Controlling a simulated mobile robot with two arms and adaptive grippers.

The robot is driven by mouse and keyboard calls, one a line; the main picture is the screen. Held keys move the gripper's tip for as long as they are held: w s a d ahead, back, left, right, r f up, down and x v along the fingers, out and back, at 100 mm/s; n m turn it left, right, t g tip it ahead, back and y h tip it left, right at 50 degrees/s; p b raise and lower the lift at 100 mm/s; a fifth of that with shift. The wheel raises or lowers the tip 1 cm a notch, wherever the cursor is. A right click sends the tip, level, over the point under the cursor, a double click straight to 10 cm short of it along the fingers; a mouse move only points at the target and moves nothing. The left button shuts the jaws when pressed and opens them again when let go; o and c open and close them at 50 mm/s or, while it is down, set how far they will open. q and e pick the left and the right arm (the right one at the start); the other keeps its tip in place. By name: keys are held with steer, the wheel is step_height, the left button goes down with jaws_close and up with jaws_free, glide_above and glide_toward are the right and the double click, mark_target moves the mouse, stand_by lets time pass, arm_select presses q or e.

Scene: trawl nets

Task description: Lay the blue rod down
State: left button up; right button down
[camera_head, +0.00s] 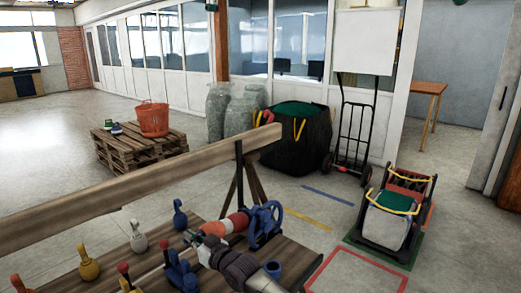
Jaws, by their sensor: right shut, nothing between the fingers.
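I cannot make out a clear blue rod. A thin blue strip (328,196) lies flat on the floor beyond the table; I cannot tell whether it is a rod or a floor marking. A small blue skittle-shaped piece (180,215) stands upright on the wooden table. My right gripper (193,239) is low over the table at the bottom centre, shut and empty, just beyond a blue piece with a red knob (177,270). My left gripper is out of view.
White (138,238) and yellow (88,264) skittle-shaped pieces stand on the table. An orange cylinder (224,226) and a blue handwheel (265,222) lie close to my right gripper. A long wooden beam (100,205) crosses above the table. A cart (393,215) stands on the right.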

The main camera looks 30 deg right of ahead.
steer(key=shift+s+a+f+b, duration=0.1)
steer(key=shift+a+f+b, duration=0.1)
steer(key=shift+f, duration=0.4)
steer(key=shift+a+f+b, duration=0.1)
steer(key=shift+f+b, duration=0.15)
steer(key=shift+f, duration=0.4)
steer(key=shift+s+a+f+b, duration=0.1)
steer(key=shift+a+f+b, duration=0.1)
steer(key=shift+f, duration=0.4)
